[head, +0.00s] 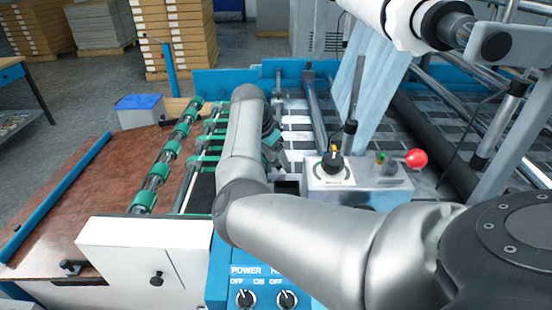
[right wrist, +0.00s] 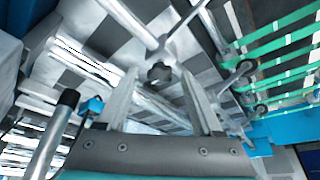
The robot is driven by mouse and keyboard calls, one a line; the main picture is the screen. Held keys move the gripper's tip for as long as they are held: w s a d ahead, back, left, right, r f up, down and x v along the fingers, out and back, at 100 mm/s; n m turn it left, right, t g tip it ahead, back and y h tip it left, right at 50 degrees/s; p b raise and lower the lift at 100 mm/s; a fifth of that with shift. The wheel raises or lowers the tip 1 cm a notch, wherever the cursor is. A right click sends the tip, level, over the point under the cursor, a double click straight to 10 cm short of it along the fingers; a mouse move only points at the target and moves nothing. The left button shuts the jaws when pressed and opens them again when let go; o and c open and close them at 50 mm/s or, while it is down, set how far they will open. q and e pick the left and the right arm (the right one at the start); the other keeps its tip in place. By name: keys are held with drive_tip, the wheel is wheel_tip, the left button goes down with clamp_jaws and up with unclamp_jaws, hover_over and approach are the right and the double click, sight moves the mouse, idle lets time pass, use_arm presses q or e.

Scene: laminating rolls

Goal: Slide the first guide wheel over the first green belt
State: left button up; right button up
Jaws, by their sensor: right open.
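My right gripper (head: 277,152) reaches over the machine in the head view, partly hidden behind my own arm. In the right wrist view, its two fingers (right wrist: 160,78) are apart with nothing held between them. A dark lobed knob on a metal rod (right wrist: 158,73) shows between the fingertips; I cannot tell its distance. Green belts (right wrist: 285,42) run across the upper right of the wrist view, right of the fingers. Small dark guide wheels (right wrist: 245,67) sit by the belts' near ends. The green belts (head: 208,160) also show left of my arm in the head view. My left gripper is out of view.
A shaft with green rollers (head: 172,152) lies left of the belts. A control box with a red knob (head: 416,158) stands right of the gripper. A white cover (head: 130,250) and blue power panel (head: 262,285) are in front. Blue film (head: 372,90) hangs behind.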

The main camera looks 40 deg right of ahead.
drive_tip(key=shift+c, duration=0.2)
clamp_jaws()
idle(1.1)
